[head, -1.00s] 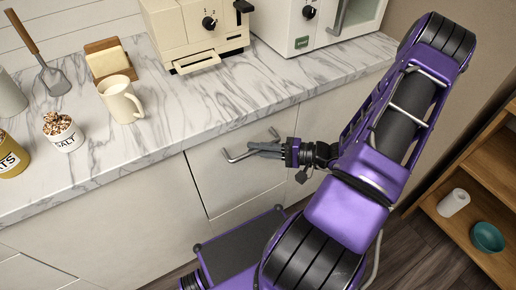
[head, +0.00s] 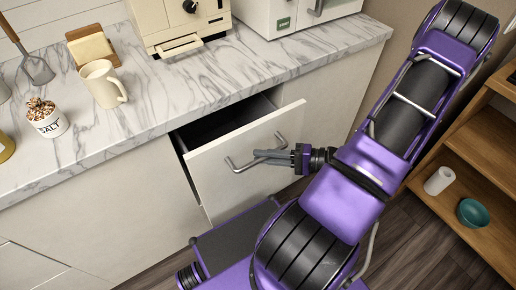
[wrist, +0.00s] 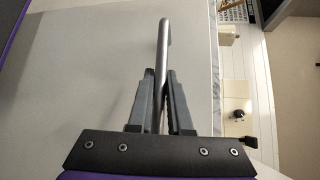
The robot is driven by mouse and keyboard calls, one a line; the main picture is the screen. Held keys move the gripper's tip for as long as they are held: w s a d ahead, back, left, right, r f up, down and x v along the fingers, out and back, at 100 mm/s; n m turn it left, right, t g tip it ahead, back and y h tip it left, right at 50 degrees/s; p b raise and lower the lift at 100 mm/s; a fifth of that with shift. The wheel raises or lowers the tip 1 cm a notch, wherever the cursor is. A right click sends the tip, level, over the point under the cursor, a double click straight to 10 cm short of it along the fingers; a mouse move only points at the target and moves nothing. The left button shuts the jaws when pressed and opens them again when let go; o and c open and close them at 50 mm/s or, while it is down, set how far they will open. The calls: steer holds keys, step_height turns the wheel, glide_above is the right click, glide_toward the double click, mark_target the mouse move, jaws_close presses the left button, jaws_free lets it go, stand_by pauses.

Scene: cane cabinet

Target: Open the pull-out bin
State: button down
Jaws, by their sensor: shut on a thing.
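The pull-out bin (head: 245,162) stands partly out of the cabinet below the counter, with a dark gap showing behind its white front. A grey bar handle (head: 236,167) is fixed across the front, and it also shows in the wrist view (wrist: 162,50). My gripper (head: 268,156) is at the handle, its fingers on either side of the bar. In the wrist view my gripper (wrist: 162,92) is shut on the handle. The inside of the bin is mostly hidden by its front and the counter.
The marble counter (head: 215,85) overhangs the bin and bears a mug (head: 101,84), a salt cup (head: 46,118) and a cream toaster oven (head: 180,20). A wooden shelf (head: 470,150) stands at the right. Dark floor (head: 410,240) shows between it and my arm.

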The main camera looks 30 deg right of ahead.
steer(key=shift+s, duration=0.75)
steer(key=c, duration=0.9)
jaws_free()
steer(key=shift+o, duration=0.2)
steer(key=v, duration=1.7)
steer(key=shift+s+p, duration=0.15)
steer(key=shift+p, duration=0.15)
steer(key=shift+d, duration=0.15)
